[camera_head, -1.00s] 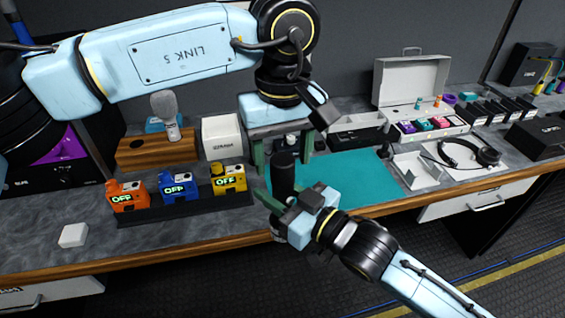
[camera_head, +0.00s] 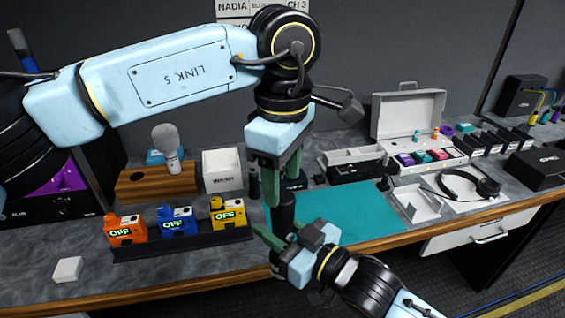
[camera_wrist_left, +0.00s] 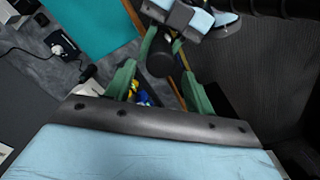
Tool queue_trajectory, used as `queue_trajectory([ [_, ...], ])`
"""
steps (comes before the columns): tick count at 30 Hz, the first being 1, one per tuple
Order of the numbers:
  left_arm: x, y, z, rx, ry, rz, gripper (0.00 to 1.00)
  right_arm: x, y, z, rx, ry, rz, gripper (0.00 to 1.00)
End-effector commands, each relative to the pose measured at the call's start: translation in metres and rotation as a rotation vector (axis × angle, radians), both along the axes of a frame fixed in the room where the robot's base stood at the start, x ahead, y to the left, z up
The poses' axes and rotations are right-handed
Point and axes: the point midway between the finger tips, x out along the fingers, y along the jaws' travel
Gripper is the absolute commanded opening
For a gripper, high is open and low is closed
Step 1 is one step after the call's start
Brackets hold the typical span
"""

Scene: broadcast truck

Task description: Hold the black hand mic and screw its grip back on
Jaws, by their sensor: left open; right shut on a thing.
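The black hand mic (camera_head: 284,212) stands roughly upright as a dark cylinder above the front of the teal mat. My right gripper (camera_head: 284,238) is shut on its lower part. My left gripper (camera_head: 284,186) points down from above, open, with its green fingers around or just above the mic's top end. In the left wrist view, the mic's round dark end (camera_wrist_left: 160,58) lies between the open fingertips, with a gap on either side. I cannot tell the grip apart from the body, and the held part of the mic is hidden by my right fingers.
The teal mat (camera_head: 350,215) is mostly clear. Orange (camera_head: 125,230), blue (camera_head: 180,224) and yellow (camera_head: 229,214) boxes reading OFF stand in a black rack on the left. A grey-headed mic (camera_head: 168,148) stands behind them. A headset (camera_head: 470,185) lies on the right.

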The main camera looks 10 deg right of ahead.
Motion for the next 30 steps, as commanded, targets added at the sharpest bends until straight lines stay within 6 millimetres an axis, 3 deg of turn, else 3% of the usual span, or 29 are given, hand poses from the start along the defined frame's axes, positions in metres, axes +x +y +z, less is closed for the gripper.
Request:
queue_trajectory([
  [15, 0.000, 0.000, 0.017, -0.001, 0.000, 0.897, 0.54, 0.000, 0.000, 0.002, 0.002, -0.004, 0.000, 0.00],
  [21, 0.000, 0.000, 0.020, 0.000, 0.000, 1.061, 0.54, 0.000, 0.000, 0.002, 0.002, -0.004, 0.000, 0.00],
  [30, 0.000, 0.000, 0.021, 0.000, 0.000, 1.095, 0.54, 0.000, 0.000, 0.002, 0.002, -0.004, 0.001, 0.00],
])
